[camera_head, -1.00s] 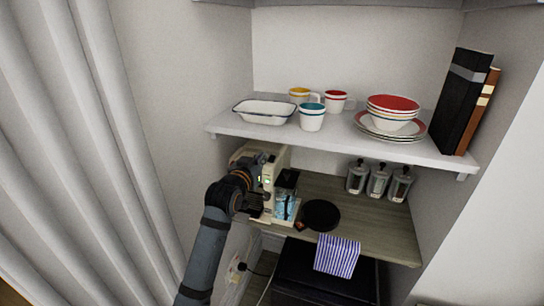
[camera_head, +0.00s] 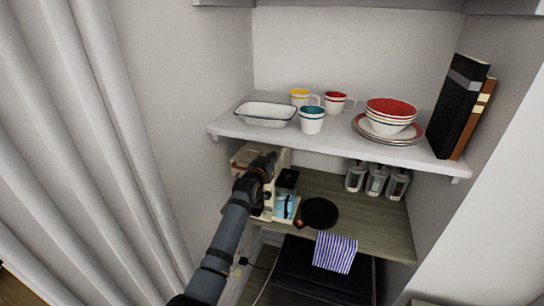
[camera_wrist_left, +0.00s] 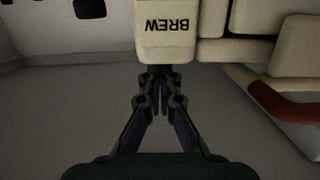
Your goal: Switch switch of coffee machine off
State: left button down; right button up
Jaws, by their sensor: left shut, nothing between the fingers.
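The cream coffee machine (camera_head: 240,157) stands at the left end of the wooden shelf, under the white shelf. My left gripper (camera_head: 264,166) is in front of its upper part and hides much of its front. In the left wrist view, the gripper (camera_wrist_left: 158,108) is shut and empty. Its fingertips are just below a cream block marked BREW (camera_wrist_left: 166,30), part of the machine, whose lettering appears upside down. I cannot tell whether they touch it. I cannot make out the switch or its position for certain. My right gripper is not in view.
The white shelf (camera_head: 340,143) above holds mugs, a dish, bowls, plates and books. A wall is close on the machine's left.

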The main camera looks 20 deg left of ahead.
pick_arm(q)
jog(key=shift+f, duration=0.1)
jog(key=shift+w+f, duration=0.1)
jog(key=shift+f, duration=0.1)
jog(key=shift+r, duration=0.1)
jog(key=shift+w+f, duration=0.1)
jog(key=shift+f, duration=0.1)
jog(key=r+p, duration=0.4)
jog(key=r, duration=0.1)
jog(key=shift+w+r, duration=0.25)
jog(key=shift+w, duration=0.1)
jog(key=shift+s+f+b, duration=0.25)
jog(key=shift+s+b, duration=0.2)
jog(key=shift+s, duration=0.1)
jog(key=shift+s+f+b, duration=0.25)
jog(key=shift+s+b, duration=0.15)
jog(key=shift+s, duration=0.15)
jog(key=s+r+b, duration=0.1)
jog(key=s+r, duration=0.2)
jog(key=s, duration=0.4)
jog(key=shift+s+a+b, duration=0.15)
jog(key=shift+s+b, duration=0.05)
jog(key=shift+b, duration=0.2)
jog(key=shift+r, duration=0.1)
